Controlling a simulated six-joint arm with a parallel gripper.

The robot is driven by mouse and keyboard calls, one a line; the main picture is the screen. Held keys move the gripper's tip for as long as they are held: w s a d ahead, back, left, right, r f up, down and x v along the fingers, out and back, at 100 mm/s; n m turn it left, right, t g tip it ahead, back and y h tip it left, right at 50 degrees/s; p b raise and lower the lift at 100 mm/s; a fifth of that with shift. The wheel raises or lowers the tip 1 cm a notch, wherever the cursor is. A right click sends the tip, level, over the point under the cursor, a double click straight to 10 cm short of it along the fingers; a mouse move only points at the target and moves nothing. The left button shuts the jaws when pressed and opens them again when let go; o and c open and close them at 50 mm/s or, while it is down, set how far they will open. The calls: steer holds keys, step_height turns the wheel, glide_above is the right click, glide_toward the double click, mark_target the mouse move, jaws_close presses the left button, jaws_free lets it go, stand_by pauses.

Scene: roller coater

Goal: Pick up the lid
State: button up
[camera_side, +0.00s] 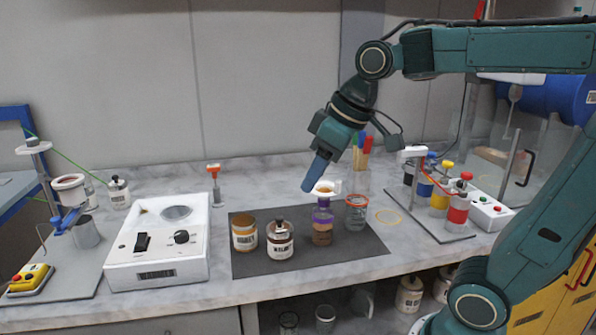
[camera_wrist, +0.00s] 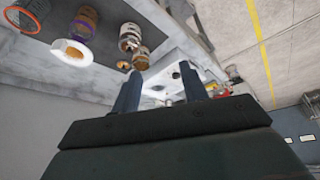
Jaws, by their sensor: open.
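My gripper (camera_side: 312,184) points down and to the left above the jars on the dark mat. In the wrist view my gripper (camera_wrist: 157,80) shows two blue fingers spread apart with nothing between them. A labelled jar (camera_side: 280,245) wears a metal lid (camera_side: 281,227) with a dark knob. I cannot tell which piece the task means.
An orange-topped jar (camera_side: 244,236) and a glass jar with a red rim (camera_side: 356,215) share the dark mat (camera_side: 350,249). A white device (camera_side: 158,248) stands to the left, a rack of coloured bottles (camera_side: 444,219) to the right.

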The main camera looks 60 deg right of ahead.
steer(key=w+d+n, duration=0.2)
steer(key=w+d, duration=0.1)
steer(key=w, duration=0.7)
steer(key=w+d+f+n+g+y, duration=0.1)
steer(key=w+d+f+n, duration=0.1)
steer(key=w+d+f, duration=0.4)
steer(key=w+d+f+n+y, duration=0.1)
steer(key=w+d+f+n, duration=0.1)
steer(key=w+d+f, duration=0.4)
steer(key=w+d, duration=0.3)
steer(key=w, duration=0.2)
steer(key=shift+d+f+n+g, duration=0.3)
steer(key=shift+d+f+g, duration=0.1)
steer(key=shift+w+f, duration=0.1)
steer(key=shift+w, duration=0.05)
glide_above(246, 213)
steer(key=s+d, duration=0.1)
steer(key=d, duration=0.1)
steer(key=shift+s+a+f, duration=0.1)
steer(key=shift+f, duration=1.85)
steer(key=shift+s+a+f, duration=0.1)
steer(key=shift+f, duration=1.8)
steer(key=shift+x, duration=2.65)
